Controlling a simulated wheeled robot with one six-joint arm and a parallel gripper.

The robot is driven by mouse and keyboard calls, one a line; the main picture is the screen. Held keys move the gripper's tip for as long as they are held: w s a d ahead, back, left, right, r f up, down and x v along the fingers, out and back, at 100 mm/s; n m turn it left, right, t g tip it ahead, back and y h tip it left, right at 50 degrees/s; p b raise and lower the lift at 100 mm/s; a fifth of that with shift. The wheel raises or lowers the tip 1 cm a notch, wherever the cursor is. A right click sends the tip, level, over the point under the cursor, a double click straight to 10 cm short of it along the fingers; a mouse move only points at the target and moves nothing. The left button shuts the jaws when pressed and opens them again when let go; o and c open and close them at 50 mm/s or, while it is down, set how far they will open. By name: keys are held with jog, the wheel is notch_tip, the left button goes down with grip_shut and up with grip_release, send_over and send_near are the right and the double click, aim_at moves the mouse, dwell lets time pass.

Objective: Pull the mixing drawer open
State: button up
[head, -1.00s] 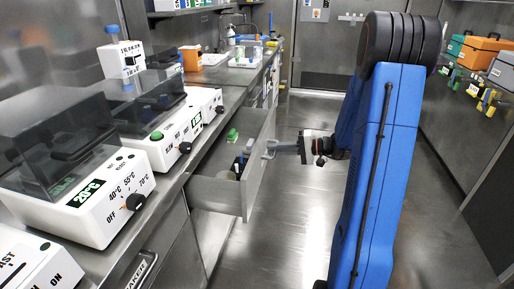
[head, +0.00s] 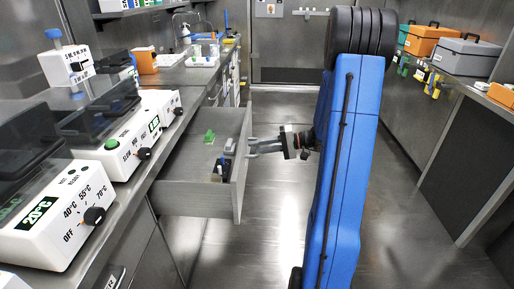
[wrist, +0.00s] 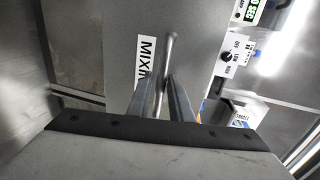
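The mixing drawer (head: 243,170) stands pulled out from the counter on the left. My gripper (head: 252,147) is at the outer side of the drawer front. In the wrist view its two fingers (wrist: 162,82) lie on either side of the metal bar handle (wrist: 170,45), close around it. Small items lie inside the drawer, among them a green piece (head: 210,136) and a dark blue one (head: 224,163).
Lab devices with dials, such as the heater (head: 60,215), line the left counter (head: 150,185). The floor (head: 285,215) in the aisle is clear. A right-hand counter (head: 470,90) carries orange and grey boxes (head: 465,55).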

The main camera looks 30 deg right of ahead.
jog(key=shift+o, duration=0.5)
jog(key=shift+d, duration=0.15)
jog(key=v, duration=1.7)
jog(key=shift+s, duration=0.1)
